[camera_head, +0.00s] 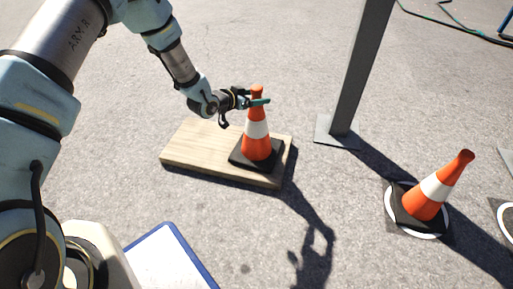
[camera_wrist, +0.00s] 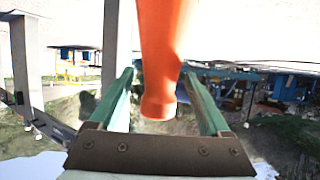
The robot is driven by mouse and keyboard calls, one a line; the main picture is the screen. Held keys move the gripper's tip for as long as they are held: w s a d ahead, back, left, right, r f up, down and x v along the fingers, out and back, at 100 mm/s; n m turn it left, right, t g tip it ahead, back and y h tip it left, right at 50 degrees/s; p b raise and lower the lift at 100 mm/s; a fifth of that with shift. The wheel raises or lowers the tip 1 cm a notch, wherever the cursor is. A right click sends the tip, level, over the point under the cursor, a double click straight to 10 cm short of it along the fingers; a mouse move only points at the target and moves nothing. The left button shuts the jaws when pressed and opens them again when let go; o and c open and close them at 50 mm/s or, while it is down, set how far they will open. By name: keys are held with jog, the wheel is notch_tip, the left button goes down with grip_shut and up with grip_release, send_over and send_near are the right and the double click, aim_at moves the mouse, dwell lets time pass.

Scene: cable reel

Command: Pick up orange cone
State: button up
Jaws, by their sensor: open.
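An orange cone (camera_head: 257,145) with a white band and black square base stands upright on a wooden board (camera_head: 190,145). My gripper (camera_head: 259,101) is open at the cone's top, with its teal fingers level with the upper orange part. In the wrist view, the orange cone (camera_wrist: 164,50) reaches down between the two fingers of my gripper (camera_wrist: 158,76), its narrow tip near the palm. Small gaps seem to show on both sides of the tip there. A second orange cone (camera_head: 424,200) with a white band stands on the ground at the right.
The second cone's black base sits on a white ring marking (camera_head: 441,235). A grey post (camera_head: 360,70) with a flat foot stands just behind and right of the board. A blue-edged white panel (camera_head: 165,262) is at the lower left. Open asphalt lies in front of the board.

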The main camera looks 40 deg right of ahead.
jog(key=shift+d, duration=0.25)
grip_shut()
dwell(0.5)
dwell(0.8)
